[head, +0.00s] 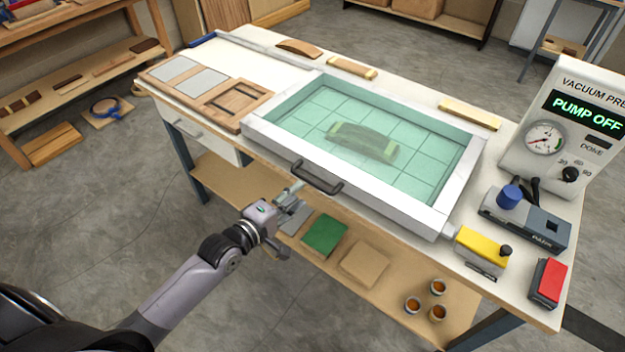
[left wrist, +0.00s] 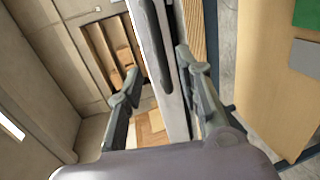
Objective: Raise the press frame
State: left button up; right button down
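The press frame (head: 375,188) is a pale rectangular frame with a clear greenish sheet, lying flat on the bench. A curved piece on a form (head: 363,143) shows through the sheet. The frame's dark handle (head: 318,180) is on its front side. My left gripper (head: 290,193) is just in front of and left of the handle, below the frame's front edge. In the left wrist view its two fingers (left wrist: 157,82) are apart, with the frame's pale edge and a dark bar (left wrist: 160,50), likely the handle, between or beyond them. I cannot tell any contact. My right gripper is out of view.
The vacuum press box (head: 570,125) reads "PUMP OFF". A yellow block with a knob (head: 482,248), a grey device with a blue knob (head: 525,220) and a red switch (head: 549,281) sit at right. Wooden boards (head: 205,88) lie left; the lower shelf (head: 390,310) holds cups and sheets.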

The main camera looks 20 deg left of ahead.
aim_at(311, 183)
pick_arm(q)
jog(key=x, duration=0.7)
jog(key=shift+w+d, duration=0.1)
jog(key=shift+w, duration=0.2)
jog(key=shift+c, duration=0.2)
grip_shut()
dwell(0.3)
